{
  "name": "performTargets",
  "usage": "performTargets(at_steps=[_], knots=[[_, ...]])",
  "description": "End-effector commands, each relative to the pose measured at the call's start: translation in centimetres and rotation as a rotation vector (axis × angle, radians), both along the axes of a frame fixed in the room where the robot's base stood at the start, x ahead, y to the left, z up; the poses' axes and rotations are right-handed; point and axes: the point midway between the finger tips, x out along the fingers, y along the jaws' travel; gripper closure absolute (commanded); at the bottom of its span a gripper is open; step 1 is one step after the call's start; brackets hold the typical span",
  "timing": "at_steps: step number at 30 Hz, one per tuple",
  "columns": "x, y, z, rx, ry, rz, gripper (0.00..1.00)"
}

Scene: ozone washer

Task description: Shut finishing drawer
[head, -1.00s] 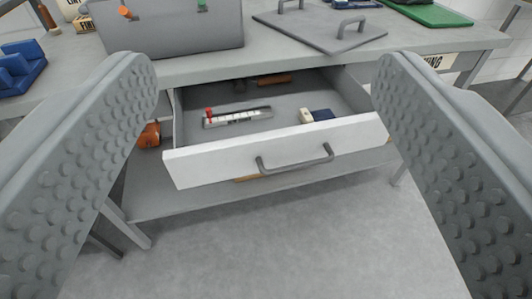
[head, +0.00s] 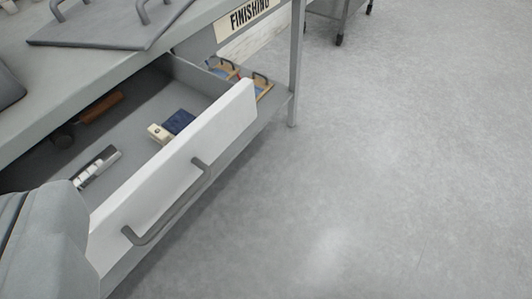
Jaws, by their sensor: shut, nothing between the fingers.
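The finishing drawer (head: 175,165) stands open under the workbench. Its white front panel has a grey bar handle (head: 168,205). Inside lie a grey-and-white gauge-like tool (head: 97,167), a blue and cream block (head: 172,126) and a brown-handled tool (head: 100,108). My gripper (head: 62,205) is at the lower left, shut and empty. It covers the near left end of the drawer in the picture. I cannot tell whether it touches the front panel.
The grey workbench top (head: 60,85) runs above the drawer and carries a grey plate with handles (head: 100,28). A FINISHING sign (head: 246,14) hangs by a bench leg (head: 296,65). Items sit on the lower shelf. A wheeled cart (head: 338,15) stands behind. Clear floor fills the right.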

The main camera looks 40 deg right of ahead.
Motion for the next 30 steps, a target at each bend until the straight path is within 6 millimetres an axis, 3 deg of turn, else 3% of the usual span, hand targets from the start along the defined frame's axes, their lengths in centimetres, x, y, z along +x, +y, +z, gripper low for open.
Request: performTargets(at_steps=[6, 15, 22, 30], knots=[[4.5, -4.7, -4.0, 0.168, 0.15, -0.147, 1.0], [8.8, -11.8, -10.2, 0.403, 0.328, -0.375, 1.0], [10.4, -16.4, -14.4, 0.549, 0.423, -0.533, 1.0], [10.9, -18.2, -16.2, 0.606, 0.455, -0.595, 1.0]])
